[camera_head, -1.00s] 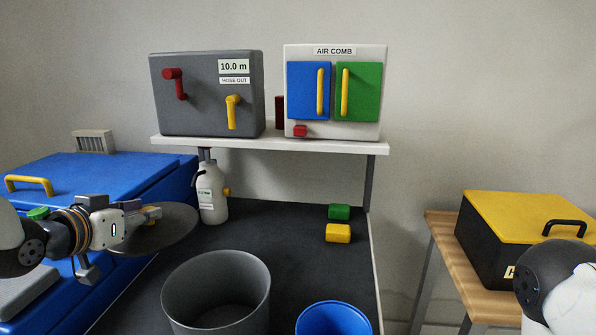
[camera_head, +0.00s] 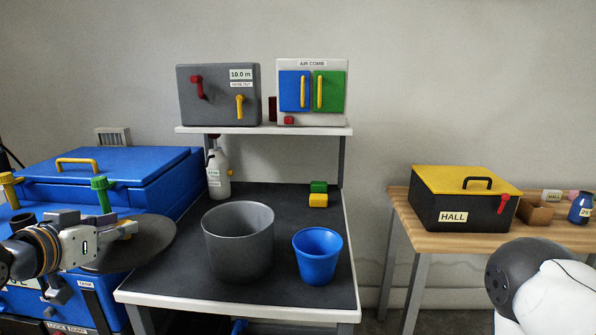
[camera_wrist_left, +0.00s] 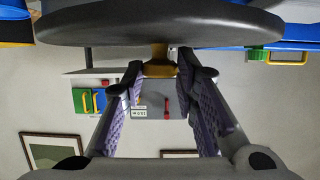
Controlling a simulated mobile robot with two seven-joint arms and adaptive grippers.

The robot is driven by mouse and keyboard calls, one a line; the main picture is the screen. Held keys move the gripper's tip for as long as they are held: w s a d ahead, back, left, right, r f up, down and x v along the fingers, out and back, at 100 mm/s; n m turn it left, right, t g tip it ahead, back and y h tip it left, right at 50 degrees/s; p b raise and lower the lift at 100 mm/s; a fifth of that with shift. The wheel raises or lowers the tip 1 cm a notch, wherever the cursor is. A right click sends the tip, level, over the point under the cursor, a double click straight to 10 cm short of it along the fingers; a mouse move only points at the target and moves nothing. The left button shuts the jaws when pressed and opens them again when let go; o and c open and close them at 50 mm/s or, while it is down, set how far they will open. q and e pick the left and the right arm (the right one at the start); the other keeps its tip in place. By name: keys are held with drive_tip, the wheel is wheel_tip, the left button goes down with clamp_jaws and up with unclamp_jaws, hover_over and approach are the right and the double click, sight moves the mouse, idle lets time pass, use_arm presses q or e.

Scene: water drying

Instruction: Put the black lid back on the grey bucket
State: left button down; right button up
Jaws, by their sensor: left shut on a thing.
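The grey bucket (camera_head: 238,258) stands upright and open on the dark-topped table in the head view. The black lid (camera_head: 152,250) is a wide round disc, held about level in the air at the table's left edge, left of the bucket and apart from it. My left gripper (camera_head: 124,231) is shut on the lid's yellow knob. In the left wrist view the lid (camera_wrist_left: 160,27) spans the top, and its knob (camera_wrist_left: 160,66) sits between the gripper's two ridged fingers. My right gripper is not in view.
A blue bucket (camera_head: 317,260) stands just right of the grey one. Behind are a white bottle (camera_head: 218,180), green and yellow blocks and a shelf (camera_head: 270,130) with two panels. Blue machinery (camera_head: 110,170) lies left. A bench (camera_head: 455,238) with a black, yellow-lidded box stands right.

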use_arm(q)
drive_tip(key=s+d+f+m+g+h, duration=0.3)
drive_tip(key=s+d+f+m+h, duration=0.2)
drive_tip(key=s+d, duration=0.2)
drive_tip(key=s+d+f+m+g+h, duration=0.3)
drive_tip(key=s+d+f+m+h, duration=0.1)
drive_tip(key=s+d, duration=0.3)
drive_tip(key=shift+s+d+f+m+h, duration=0.4)
drive_tip(key=shift+s+f+h, duration=0.1)
drive_tip(key=shift+f, duration=0.1)
